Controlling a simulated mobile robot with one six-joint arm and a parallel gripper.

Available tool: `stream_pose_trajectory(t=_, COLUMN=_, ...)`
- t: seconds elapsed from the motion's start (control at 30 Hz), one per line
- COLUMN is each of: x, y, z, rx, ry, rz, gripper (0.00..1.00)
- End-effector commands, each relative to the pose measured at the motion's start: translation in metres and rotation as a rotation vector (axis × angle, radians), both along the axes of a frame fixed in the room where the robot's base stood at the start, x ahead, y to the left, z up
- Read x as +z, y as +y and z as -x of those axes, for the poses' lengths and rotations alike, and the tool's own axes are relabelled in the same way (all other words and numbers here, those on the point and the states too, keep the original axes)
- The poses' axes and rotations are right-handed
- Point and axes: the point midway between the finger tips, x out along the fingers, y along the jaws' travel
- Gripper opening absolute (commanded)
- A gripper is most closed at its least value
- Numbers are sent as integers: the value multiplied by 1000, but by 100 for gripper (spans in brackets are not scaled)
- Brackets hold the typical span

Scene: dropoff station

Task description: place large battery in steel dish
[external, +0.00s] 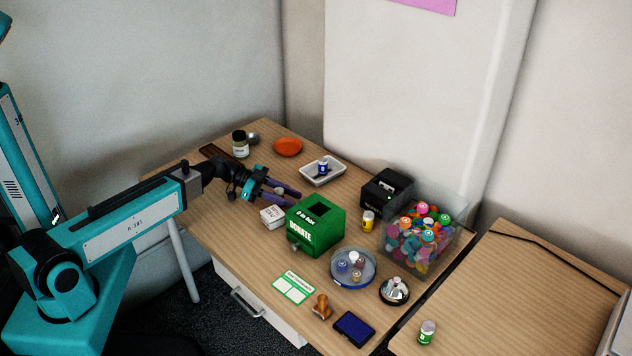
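My gripper (296,199) is over the table to the left of the green box, pointing right. Its two dark fingers look apart, with nothing visible between them. Several short battery-like cylinders are in view: a blue one (323,168) upright in a white tray, a yellow one (368,221) on the table right of the green box, and a green-and-white one (427,333) on the right-hand table. I cannot tell which is the large battery. A shiny round dish (384,299), likely the steel dish, sits near the right table edge with a small pale-topped item in it.
A green donate box (318,226) stands close to my gripper, with a small white box (272,217) beside it. A clear bin (440,262) of colourful pieces, a black device (386,189) and a round blue-rimmed dish (335,279) crowd the right. A jar (240,144) stands at the back left.

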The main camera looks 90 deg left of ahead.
Motion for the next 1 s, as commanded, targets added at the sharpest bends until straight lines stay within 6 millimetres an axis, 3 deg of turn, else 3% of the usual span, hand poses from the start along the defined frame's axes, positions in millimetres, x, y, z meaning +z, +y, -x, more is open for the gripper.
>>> stream_pose_trajectory(t=0.23, x=0, y=0, z=0, rx=0, ry=0, rz=0, gripper=33)
stream_pose_trajectory(t=0.43, x=0, y=0, z=0, rx=0, ry=0, rz=0, gripper=0)
stream_pose_trajectory(t=0.77, x=2, y=0, z=0, rx=0, ry=-1, rz=-1, gripper=0)
stream_pose_trajectory(t=1.0, x=15, y=0, z=0, rx=0, ry=-2, rz=-1, gripper=0)
